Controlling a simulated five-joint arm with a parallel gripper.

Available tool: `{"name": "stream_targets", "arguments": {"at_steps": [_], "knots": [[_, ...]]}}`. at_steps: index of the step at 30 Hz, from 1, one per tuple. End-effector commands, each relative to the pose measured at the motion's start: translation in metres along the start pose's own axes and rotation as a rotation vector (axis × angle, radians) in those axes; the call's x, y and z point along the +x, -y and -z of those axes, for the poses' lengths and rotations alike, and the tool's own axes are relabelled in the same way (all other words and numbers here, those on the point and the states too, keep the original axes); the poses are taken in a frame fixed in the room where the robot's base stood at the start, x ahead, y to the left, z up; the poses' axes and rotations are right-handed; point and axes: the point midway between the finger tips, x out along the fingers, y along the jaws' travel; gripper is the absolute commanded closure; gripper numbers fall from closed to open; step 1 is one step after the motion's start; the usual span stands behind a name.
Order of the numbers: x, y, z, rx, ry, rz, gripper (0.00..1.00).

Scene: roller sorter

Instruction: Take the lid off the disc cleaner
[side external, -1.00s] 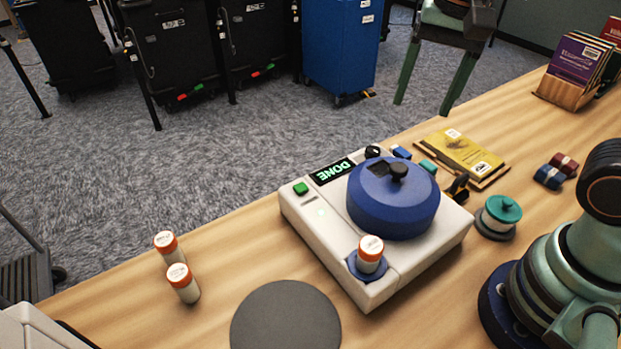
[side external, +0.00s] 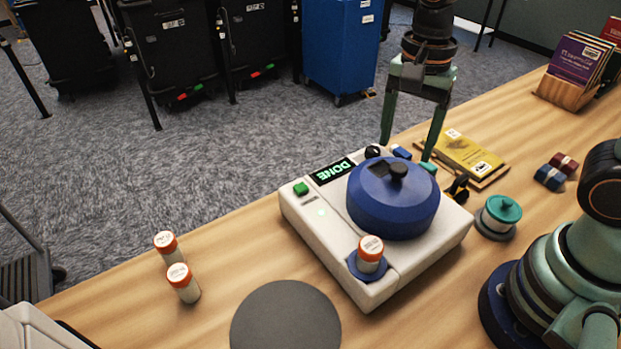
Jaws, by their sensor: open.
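The disc cleaner (side external: 322,252) is a white box on the wooden table, with a lit display (side external: 333,171) reading DONE and a green button. Its round blue lid (side external: 393,207) sits on top, with a dark knob (side external: 398,172) at its centre. My gripper (side external: 407,153) points down, its two green fingers spread wide and empty. In the picture it is just above and behind the lid, apart from the knob. Its exact height and distance from the lid are hard to tell.
An orange-capped bottle (side external: 370,254) stands in a blue holder on the cleaner's front corner. Two similar bottles (side external: 182,283) stand left. A grey round mat (side external: 285,318) lies bare in front. A teal-topped spool (side external: 501,212) and a yellow booklet (side external: 465,152) are at right.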

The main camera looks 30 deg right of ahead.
Motion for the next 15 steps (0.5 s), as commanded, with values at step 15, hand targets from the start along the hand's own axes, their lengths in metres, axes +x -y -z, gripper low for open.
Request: {"name": "stream_targets", "arguments": {"at_steps": [15], "knots": [[0.045,0.001,-0.001,-0.001,0.0,-0.001,0.28]]}}
